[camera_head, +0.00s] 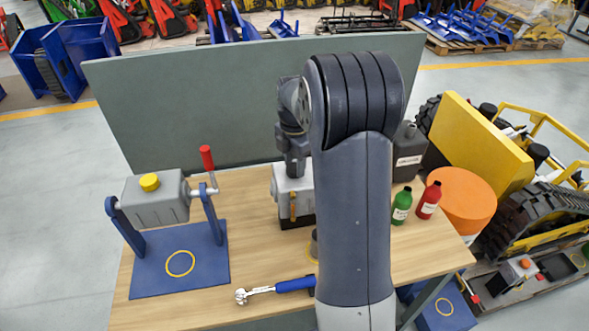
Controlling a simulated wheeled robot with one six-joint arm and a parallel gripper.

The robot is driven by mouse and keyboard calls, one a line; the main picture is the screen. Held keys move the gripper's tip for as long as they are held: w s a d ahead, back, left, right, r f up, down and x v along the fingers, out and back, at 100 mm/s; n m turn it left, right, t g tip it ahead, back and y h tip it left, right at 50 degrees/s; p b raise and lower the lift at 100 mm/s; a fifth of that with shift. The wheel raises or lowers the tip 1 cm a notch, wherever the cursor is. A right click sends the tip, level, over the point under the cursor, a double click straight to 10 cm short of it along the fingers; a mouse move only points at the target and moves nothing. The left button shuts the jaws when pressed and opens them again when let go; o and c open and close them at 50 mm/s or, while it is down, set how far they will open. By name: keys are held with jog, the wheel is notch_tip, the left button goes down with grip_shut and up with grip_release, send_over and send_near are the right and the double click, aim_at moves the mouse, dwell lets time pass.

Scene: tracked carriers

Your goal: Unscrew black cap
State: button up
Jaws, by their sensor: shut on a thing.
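My gripper (297,172) points straight down onto the top of a grey box-shaped housing (281,184) with a dark base, behind my arm. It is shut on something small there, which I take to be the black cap. The jaws cover it and I cannot see the cap itself. My large upper arm hides the right part of the housing. I cannot tell whether the cap is loose or seated.
A grey tank with a yellow cap (149,182) and red-handled crank stands left on a blue base (181,265). A blue-handled wrench (285,286) lies in front. Green (401,207) and red (429,200) bottles, a dark canister (409,152) and an orange-topped bucket (461,195) are right.

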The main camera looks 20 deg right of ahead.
jog(key=n, duration=0.9)
jog(key=shift+f+n, duration=0.1)
jog(key=shift+n, duration=0.2)
jog(key=o, duration=0.9)
